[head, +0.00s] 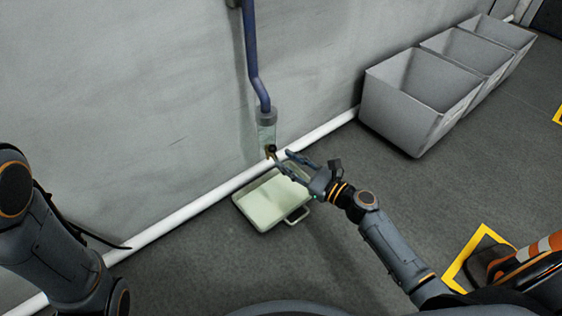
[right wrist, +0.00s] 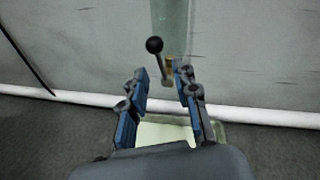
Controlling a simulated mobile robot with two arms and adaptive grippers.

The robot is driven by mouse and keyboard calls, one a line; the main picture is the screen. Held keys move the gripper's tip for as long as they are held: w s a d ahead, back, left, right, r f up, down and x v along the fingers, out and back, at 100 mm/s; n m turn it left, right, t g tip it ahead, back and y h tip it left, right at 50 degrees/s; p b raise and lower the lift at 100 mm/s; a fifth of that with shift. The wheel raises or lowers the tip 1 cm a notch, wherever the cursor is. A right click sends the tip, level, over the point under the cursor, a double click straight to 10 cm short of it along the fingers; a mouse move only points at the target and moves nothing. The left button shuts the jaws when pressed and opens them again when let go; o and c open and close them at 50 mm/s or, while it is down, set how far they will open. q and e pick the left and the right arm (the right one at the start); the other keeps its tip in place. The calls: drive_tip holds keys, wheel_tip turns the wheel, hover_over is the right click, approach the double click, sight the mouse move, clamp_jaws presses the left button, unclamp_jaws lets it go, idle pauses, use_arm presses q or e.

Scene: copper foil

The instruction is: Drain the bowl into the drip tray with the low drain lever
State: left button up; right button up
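The clear bowl (head: 266,131) hangs at the lower end of a blue pipe on the wall. The drain lever (right wrist: 155,46), a thin rod with a black ball knob, stands at the bowl's foot beside a brass fitting. My right gripper (head: 280,159) is open at the lever. In the right wrist view its fingers (right wrist: 158,80) are spread, with the knob beyond the fingertips and nothing between them. The pale green drip tray (head: 262,212) lies on the floor below the bowl. My left arm shows at the left, but its gripper is out of view.
Several grey open bins (head: 415,100) stand in a row along the wall at the right. A white pipe (head: 185,212) runs along the wall's foot. An orange and white striped object (head: 535,252) stands by yellow floor marking at the lower right. The middle floor is clear.

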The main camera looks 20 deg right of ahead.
drive_tip(key=shift+b+x, duration=0.3)
drive_tip(key=shift+x, duration=1.2)
drive_tip(key=shift+c, duration=0.2)
clamp_jaws()
